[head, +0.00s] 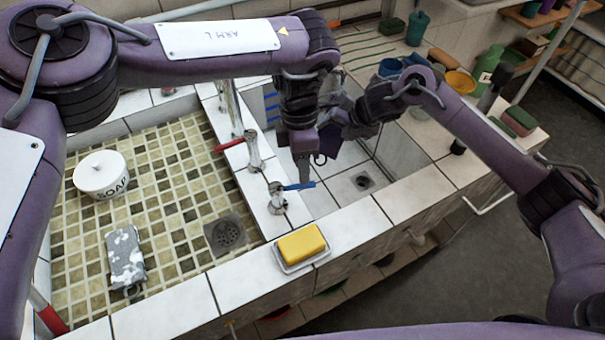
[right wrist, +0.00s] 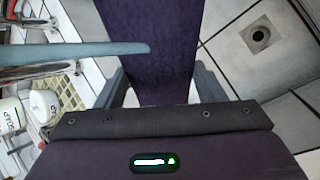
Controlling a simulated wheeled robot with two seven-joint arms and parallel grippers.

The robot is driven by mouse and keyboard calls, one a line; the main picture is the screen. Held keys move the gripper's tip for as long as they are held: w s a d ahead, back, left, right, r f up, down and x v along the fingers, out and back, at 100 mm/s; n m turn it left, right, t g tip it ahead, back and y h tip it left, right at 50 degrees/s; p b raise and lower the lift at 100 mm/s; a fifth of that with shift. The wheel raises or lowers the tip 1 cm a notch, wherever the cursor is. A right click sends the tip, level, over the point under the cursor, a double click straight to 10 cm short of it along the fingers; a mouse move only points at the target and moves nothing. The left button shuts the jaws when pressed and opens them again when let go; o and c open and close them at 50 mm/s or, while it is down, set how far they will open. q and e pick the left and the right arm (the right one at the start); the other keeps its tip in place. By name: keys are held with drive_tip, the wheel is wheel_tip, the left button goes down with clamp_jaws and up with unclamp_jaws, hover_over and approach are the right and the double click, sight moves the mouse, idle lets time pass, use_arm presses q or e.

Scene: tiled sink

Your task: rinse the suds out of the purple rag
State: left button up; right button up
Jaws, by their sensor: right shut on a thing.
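The purple rag (right wrist: 150,45) fills the middle of the right wrist view, between the two fingers of my right gripper (right wrist: 165,90). No suds show on the part of it that I see. In the head view my right gripper (head: 338,118) is over the right basin, partly behind my left arm, and the rag is mostly hidden there. My left gripper (head: 304,172) points down close to the blue tap lever (head: 299,186). Whether it touches the lever, or is open or shut, I cannot tell. The right basin (head: 336,192) has a drain (head: 362,182). No water stream is visible.
A red tap lever (head: 230,144) stands behind the blue one. A yellow sponge (head: 301,243) lies in a dish on the front ledge. The left basin holds a white soap tub (head: 101,176) and a grey, suds-covered block (head: 125,260). Bottles and bowls crowd the right counter.

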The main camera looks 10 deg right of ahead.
sight(293, 187)
use_arm(q)
drive_tip(key=shift+s+f, duration=0.2)
drive_tip(key=shift+f, duration=0.65)
drive_tip(key=shift+s+f, duration=0.15)
drive_tip(key=shift+f, duration=0.7)
clamp_jaws()
